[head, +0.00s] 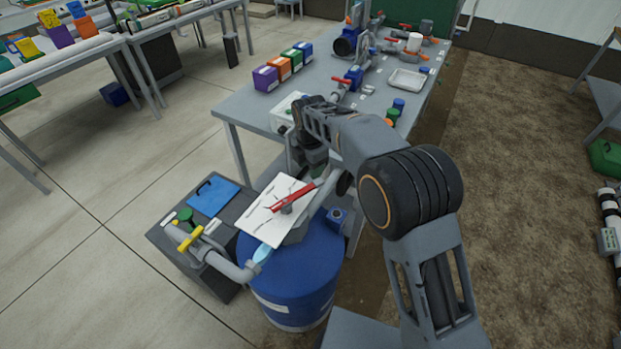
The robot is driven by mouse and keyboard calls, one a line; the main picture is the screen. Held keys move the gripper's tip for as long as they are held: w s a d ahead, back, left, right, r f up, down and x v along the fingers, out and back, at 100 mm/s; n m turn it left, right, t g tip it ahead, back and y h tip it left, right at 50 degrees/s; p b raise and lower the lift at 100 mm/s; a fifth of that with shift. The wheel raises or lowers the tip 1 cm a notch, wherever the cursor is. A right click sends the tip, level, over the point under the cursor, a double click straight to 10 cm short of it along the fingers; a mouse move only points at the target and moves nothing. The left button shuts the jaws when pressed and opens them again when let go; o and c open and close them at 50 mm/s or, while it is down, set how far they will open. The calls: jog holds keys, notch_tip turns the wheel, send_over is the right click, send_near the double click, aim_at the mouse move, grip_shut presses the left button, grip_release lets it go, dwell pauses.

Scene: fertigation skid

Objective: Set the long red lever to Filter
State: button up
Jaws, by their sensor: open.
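The long red lever (291,198) sits on a pivot over a white plate (258,217) with dark markings, too small to read. The plate is tilted and mounted above a blue drum (290,275). The lever points up and to the right across the plate. My gripper (319,172) hangs down just beyond the lever's upper right end. It is open, and its fingers are partly hidden by my arm. I cannot tell whether it touches the lever.
Behind is a grey table (250,108) with coloured boxes, red-handled valves and a tray (407,79).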

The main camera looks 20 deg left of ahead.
notch_tip(320, 180, up, 6)
jog(key=shift+r, duration=0.2)
dwell(0.6)
jog(key=s+d+m+t, duration=0.1)
jog(key=s+d+m, duration=0.4)
jog(key=d+m, duration=0.4)
jog(key=s+d+r+m+t, duration=0.1)
jog(key=s+d+m, duration=0.5)
jog(key=d+m, duration=0.4)
jog(key=s+d+r+m+t, duration=0.1)
jog(key=s+d+m, duration=0.5)
jog(key=d+m, duration=0.4)
jog(key=shift+s+d+t, duration=0.15)
jog(key=shift+d+t, duration=0.15)
jog(key=shift+d, duration=2.9)
jog(key=shift+r, duration=0.1)
